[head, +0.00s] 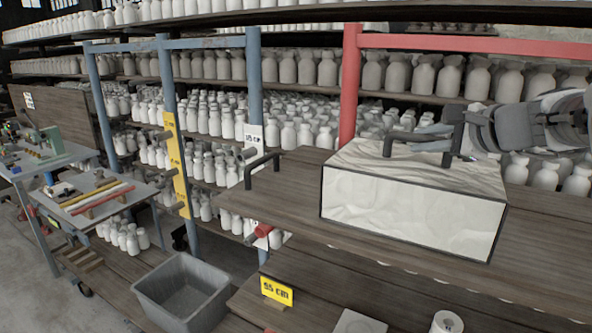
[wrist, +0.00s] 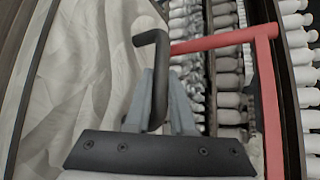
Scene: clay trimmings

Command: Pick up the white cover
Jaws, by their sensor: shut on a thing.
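The white cover (head: 410,210) is a large box shape with creased white faces, dark edges and a black bar handle (head: 388,146) on top. It sits on the wooden board at the right of the head view; I cannot tell if any gap lies under it. In the wrist view its creased white top (wrist: 85,75) fills the left side. My gripper (head: 435,136) reaches in from the right, above the cover's top. In the wrist view its grey fingers (wrist: 160,100) are shut on the black handle (wrist: 158,75), one on each side.
A red post (head: 349,90) and red rail stand close behind the cover, before shelves packed with white bottles (head: 420,75). Another black handle (head: 262,165) stands at the board's left end. A grey bin (head: 180,290) is on the lower left. The board left of the cover is mostly clear.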

